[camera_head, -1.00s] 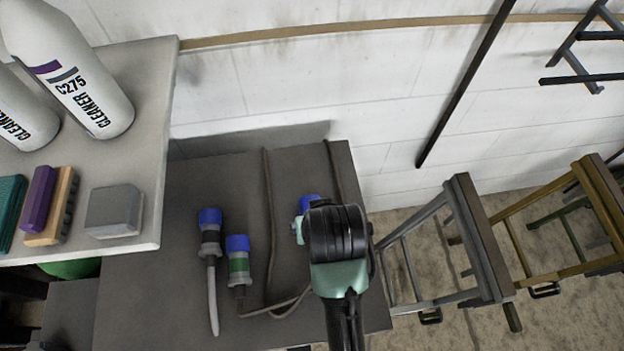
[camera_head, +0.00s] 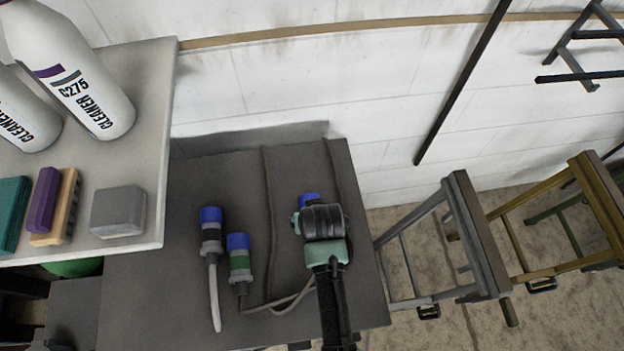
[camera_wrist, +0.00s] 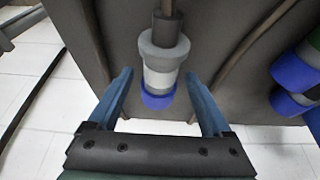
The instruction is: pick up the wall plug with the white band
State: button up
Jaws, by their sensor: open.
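The wall plug with the white band (camera_wrist: 158,79) shows in the wrist view, grey with a blue end and a cable at its far end. It lies between and just beyond the blue fingers of my gripper (camera_wrist: 162,108), which are open and apart from it. In the head view only the blue end of this plug (camera_head: 309,200) shows; my wrist and gripper (camera_head: 322,222) hide the rest. Two other plugs lie to the left in the head view: one with a black body and blue end (camera_head: 211,232), one with a green band (camera_head: 239,262).
The plugs lie on a dark grey table (camera_head: 150,290) with cables across it. A pale shelf (camera_head: 140,80) with cleaner bottles (camera_head: 85,80), brushes and a grey block (camera_head: 118,211) is at the left. Trestles (camera_head: 470,240) stand on the right, with a white wall behind.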

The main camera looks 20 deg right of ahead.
jog(key=shift+w+f, duration=0.1)
jog(key=shift+f, duration=0.15)
jog(key=shift+c, duration=0.3)
grip_shut()
